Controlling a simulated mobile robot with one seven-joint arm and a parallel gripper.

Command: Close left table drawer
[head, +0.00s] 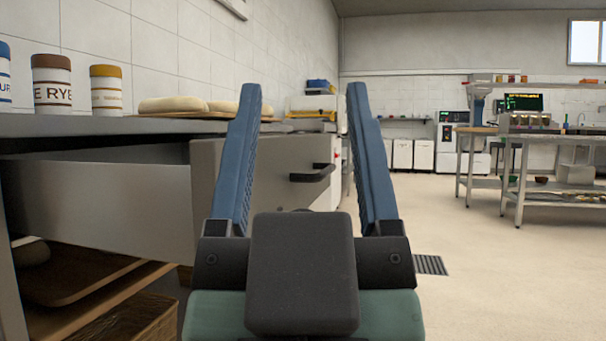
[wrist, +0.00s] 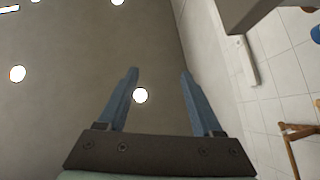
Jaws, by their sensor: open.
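The table drawer (head: 110,203) is pulled out from under the table at the left of the head view. Its grey front panel (head: 270,170) has a black bar handle (head: 313,173). My gripper (head: 303,95) is open and empty, its two blue fingers pointing forward. In the head view the left finger overlaps the drawer front; I cannot tell whether they touch. The wrist view shows my open gripper (wrist: 160,75) against the ceiling, with no drawer clearly recognisable there.
The tabletop (head: 120,125) holds jars (head: 52,82) and dough (head: 172,104) on a board. Wooden trays (head: 75,275) sit below the drawer. Open floor (head: 480,270) lies to the right, with a floor grate (head: 430,265) and a far metal table (head: 565,198).

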